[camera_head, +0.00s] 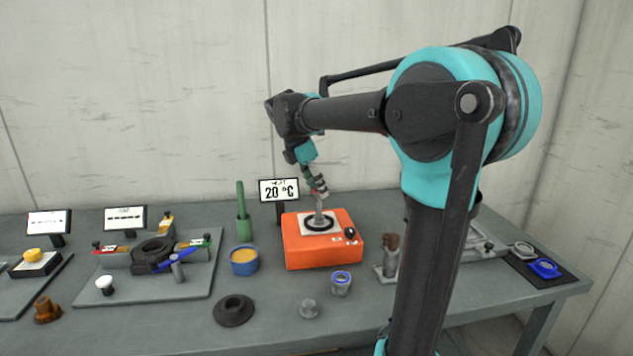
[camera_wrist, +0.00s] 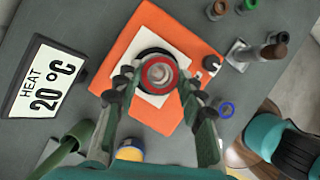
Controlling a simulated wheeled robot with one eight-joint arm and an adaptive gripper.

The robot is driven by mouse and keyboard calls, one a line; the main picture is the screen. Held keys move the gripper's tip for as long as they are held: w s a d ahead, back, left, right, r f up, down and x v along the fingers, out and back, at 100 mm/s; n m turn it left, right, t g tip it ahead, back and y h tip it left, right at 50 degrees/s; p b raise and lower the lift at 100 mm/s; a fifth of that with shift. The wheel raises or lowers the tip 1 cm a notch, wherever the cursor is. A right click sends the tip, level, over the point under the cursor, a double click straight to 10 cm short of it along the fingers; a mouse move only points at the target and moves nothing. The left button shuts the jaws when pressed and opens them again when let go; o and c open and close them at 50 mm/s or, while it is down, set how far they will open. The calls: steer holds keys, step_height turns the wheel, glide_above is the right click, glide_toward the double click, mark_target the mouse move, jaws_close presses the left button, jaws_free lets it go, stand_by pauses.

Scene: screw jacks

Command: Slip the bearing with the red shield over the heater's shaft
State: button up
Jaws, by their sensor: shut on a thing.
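The heater is an orange box (camera_head: 322,256) with a white plate on top, and its grey shaft (camera_head: 319,217) stands upright from a black ring. My gripper (camera_head: 319,191) is above the heater, at the top of the shaft. In the wrist view its two fingers (camera_wrist: 158,77) close on the bearing with the red shield (camera_wrist: 174,74) from both sides. The red ring lines up with the shaft, and a grey round centre shows inside it. I cannot tell whether the bearing is around the shaft's top or just over it. The fingers hide most of it in the head view.
The display (camera_head: 279,190) reads 20 °C behind the heater. A green holder (camera_head: 243,228) and a blue cup (camera_head: 244,261) stand left of it.

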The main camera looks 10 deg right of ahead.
glide_above(316, 222)
steer(key=shift+f, duration=3.25)
steer(key=o, duration=1.3)
steer(key=v, duration=1.2)
steer(key=shift+s+f, duration=0.1)
